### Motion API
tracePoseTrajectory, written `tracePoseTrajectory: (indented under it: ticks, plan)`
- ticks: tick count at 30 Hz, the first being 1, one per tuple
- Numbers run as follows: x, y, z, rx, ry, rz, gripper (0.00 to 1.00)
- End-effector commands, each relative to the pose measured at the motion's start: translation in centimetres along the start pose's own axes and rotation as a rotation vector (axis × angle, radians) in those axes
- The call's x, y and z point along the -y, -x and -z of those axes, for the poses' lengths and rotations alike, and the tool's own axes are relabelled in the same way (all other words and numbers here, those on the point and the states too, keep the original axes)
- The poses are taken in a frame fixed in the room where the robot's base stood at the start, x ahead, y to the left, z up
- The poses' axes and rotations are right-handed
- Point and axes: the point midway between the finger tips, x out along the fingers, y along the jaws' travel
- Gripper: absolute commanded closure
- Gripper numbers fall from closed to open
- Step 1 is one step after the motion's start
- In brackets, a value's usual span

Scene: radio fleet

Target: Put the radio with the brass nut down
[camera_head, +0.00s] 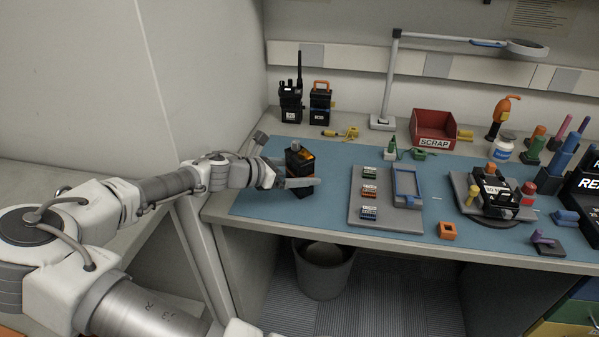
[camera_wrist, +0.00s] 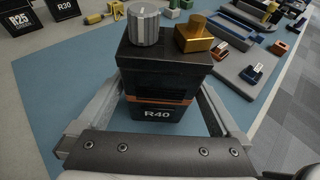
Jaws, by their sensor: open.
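The radio with the brass nut (camera_head: 299,172) stands upright on the blue mat (camera_head: 262,205), near its left end. In the wrist view the radio (camera_wrist: 160,75) is black with an orange stripe and an R40 label. A silver knob (camera_wrist: 143,25) and the brass nut (camera_wrist: 195,33) sit on its top. My gripper (camera_head: 300,183) is open, with one finger on each side of the radio's lower body. The wrist view shows the fingers (camera_wrist: 160,120) apart from its sides; whether either one touches is hard to tell. The radio's underside is hidden.
Two other radios stand behind: one with an antenna (camera_head: 291,103) and one with an orange handle (camera_head: 320,102). A grey tray (camera_head: 385,219) with small modules lies to the right. A red scrap bin (camera_head: 433,127) and a lamp (camera_head: 383,121) are at the back. Mat around the radio is clear.

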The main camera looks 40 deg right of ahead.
Motion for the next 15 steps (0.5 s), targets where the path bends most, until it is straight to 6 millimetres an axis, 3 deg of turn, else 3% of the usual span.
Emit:
tracePoseTrajectory:
  ticks: [5,15]
  plan:
    - [-0.1,2.5,-0.2,-0.002,0.001,-0.005,0.0]
    - [-0.1,9.6,-0.2,-0.003,0.001,-0.005,0.0]
